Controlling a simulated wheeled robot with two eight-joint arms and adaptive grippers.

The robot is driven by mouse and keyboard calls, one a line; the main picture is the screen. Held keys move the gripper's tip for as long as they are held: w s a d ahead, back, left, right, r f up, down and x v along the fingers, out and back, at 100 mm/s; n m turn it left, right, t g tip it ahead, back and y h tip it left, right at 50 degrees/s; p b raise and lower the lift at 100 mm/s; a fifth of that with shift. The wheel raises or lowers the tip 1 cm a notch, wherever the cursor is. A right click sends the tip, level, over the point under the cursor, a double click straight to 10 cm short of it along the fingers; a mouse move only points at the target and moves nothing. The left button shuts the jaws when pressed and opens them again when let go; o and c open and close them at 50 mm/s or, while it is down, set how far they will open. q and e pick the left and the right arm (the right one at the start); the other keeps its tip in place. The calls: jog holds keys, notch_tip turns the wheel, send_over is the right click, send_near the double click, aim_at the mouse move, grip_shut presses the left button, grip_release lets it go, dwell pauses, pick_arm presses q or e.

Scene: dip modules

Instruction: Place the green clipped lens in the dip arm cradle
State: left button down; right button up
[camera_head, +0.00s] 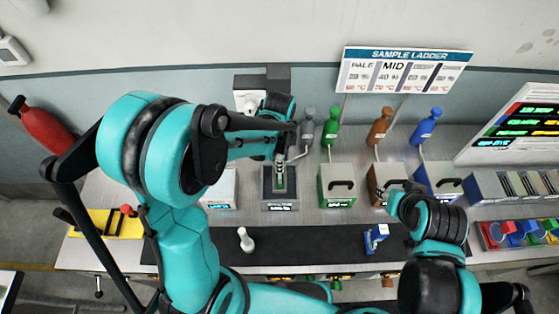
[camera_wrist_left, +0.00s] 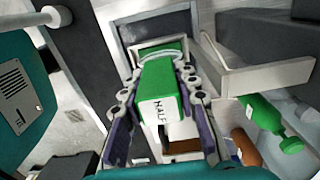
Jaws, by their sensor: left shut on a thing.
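My left gripper (camera_wrist_left: 158,100) is shut on the green clipped lens (camera_wrist_left: 163,88), a green block with a white end face carrying dark lettering, in the left wrist view. In the head view the left gripper (camera_head: 281,163) points down over a dark grey module (camera_head: 267,196), with a sliver of green at its tip. In the wrist view a grey frame with an opening (camera_wrist_left: 122,32) lies just beyond the lens. I cannot tell whether lens and frame touch, nor which part is the dip arm cradle.
Modules with green (camera_head: 338,188), brown (camera_head: 377,187) and blue fronts stand to the right, with coloured bottles behind. A white peg-like piece (camera_head: 246,240) and a small blue piece (camera_head: 374,238) stand on the black mat (camera_head: 310,246). The mat between them is clear.

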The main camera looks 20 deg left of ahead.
pick_arm(q)
jog(key=shift+s, duration=0.1)
jog(key=shift+f, duration=0.1)
jog(key=c, duration=1.1)
grip_release()
jog(key=shift+c, duration=0.2)
